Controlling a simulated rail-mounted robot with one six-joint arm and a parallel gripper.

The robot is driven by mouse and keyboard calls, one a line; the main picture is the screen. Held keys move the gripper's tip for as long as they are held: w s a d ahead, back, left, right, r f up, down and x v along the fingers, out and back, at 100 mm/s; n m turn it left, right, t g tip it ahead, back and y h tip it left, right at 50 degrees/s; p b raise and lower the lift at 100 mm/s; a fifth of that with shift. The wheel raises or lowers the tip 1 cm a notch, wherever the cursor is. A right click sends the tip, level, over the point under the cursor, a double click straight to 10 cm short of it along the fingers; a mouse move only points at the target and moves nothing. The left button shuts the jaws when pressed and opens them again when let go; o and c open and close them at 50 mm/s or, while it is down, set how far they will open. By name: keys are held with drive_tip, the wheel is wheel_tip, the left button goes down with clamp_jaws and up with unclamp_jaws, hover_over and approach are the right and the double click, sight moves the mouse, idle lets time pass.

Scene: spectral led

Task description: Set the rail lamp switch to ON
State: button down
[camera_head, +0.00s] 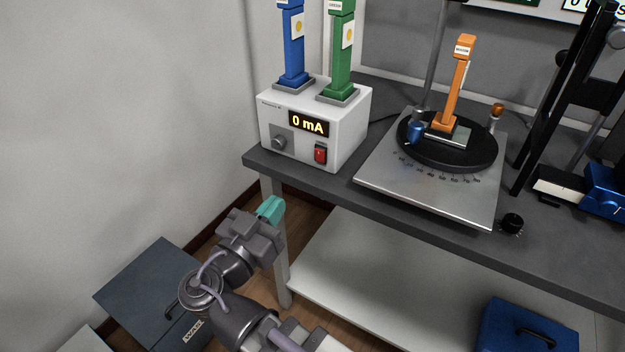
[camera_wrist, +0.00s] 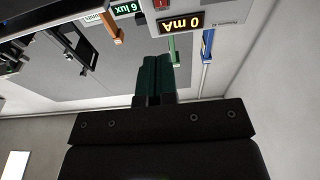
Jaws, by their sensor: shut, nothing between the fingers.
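A white power box (camera_head: 345,118) stands on the left end of the bench with a lit display (camera_head: 309,124) reading 0 mA. A red rocker switch (camera_head: 320,154) sits on its front, right of a grey knob (camera_head: 279,143). No label naming the rail lamp is readable, so I cannot tell if this is its switch. My gripper (camera_head: 271,209) has teal fingers and is below and in front of the box, apart from it. In the wrist view my gripper (camera_wrist: 152,62) is shut and empty, and the display (camera_wrist: 181,23) appears upside down.
Blue (camera_head: 291,45) and green (camera_head: 341,50) posts stand on the box. An orange post (camera_head: 455,85) stands on a black turntable (camera_head: 470,158) to the right. A black knob (camera_head: 512,223) is at the bench's front edge. A lower shelf (camera_head: 370,275) lies below.

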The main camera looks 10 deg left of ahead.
sight(320, 151)
drive_tip(key=p+x, duration=0.2)
drive_tip(key=x, duration=1.1)
drive_tip(key=shift+w+d, duration=0.1)
drive_tip(key=shift+w, duration=0.25)
drive_tip(key=shift+r, duration=0.1)
